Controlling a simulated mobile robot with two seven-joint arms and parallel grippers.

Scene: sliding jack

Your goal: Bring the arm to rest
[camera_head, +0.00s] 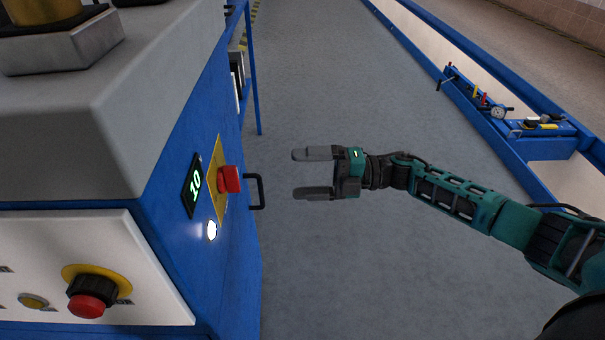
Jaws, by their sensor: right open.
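My right arm (460,195) comes in from the lower right and reaches left over the grey floor. My right gripper (300,174) is open, its two fingers apart and pointing left with nothing between them. It is to the right of the blue machine (170,235), apart from its black handle (257,192). My left gripper is not in view.
The blue machine fills the left side. A blue bench rail (510,125) with tools stands at the right. The floor (330,80) between is clear.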

